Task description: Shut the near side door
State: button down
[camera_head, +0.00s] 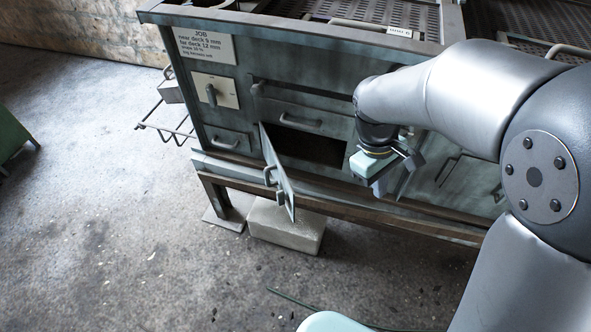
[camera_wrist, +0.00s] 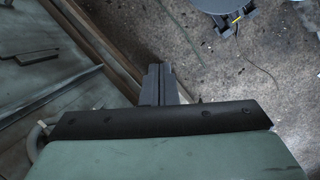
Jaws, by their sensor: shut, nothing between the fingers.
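The near side door (camera_head: 277,172) is a narrow grey-green panel on the front of the machine. It stands swung outward, at the left edge of a dark opening (camera_head: 312,147). It has handles (camera_head: 270,176) on its face. My gripper (camera_head: 402,176) is in front of the machine, to the right of the opening and apart from the door. In the wrist view its two dark fingers (camera_wrist: 158,72) are shut together with nothing between them. I cannot make out the door for sure in the wrist view.
The machine (camera_head: 225,105) has a drawer with a handle (camera_head: 300,122) above the opening and a rail (camera_head: 340,208) below it. A wire rack (camera_head: 165,128) sticks out at its left end. A pale block (camera_head: 285,225) stands on the floor beneath. The floor in front is mostly clear.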

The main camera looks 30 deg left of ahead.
jog(key=s+a+f+n+t+h+b, duration=0.15)
jog(key=s+a+f+n, duration=0.3)
jog(key=a, duration=0.55)
jog(key=s+a+f+n+t, duration=0.3)
jog(key=a+f+n, duration=0.25)
jog(key=a, duration=0.45)
jog(key=s+a+f+n+t+h+b, duration=0.1)
jog(key=s+a+f+n+t, duration=0.3)
jog(key=a, duration=0.6)
jog(key=n+g+p, duration=0.1)
jog(key=p, duration=0.1)
send_near(291, 205)
jog(key=x, duration=0.5)
jog(key=shift+s+a+f, duration=0.2)
jog(key=shift+a+f, duration=0.05)
jog(key=shift+f, duration=0.15)
jog(key=shift+w+d, duration=0.3)
jog(key=shift+w, duration=0.1)
jog(key=shift+w+d, duration=0.1)
jog(key=shift+d, duration=0.05)
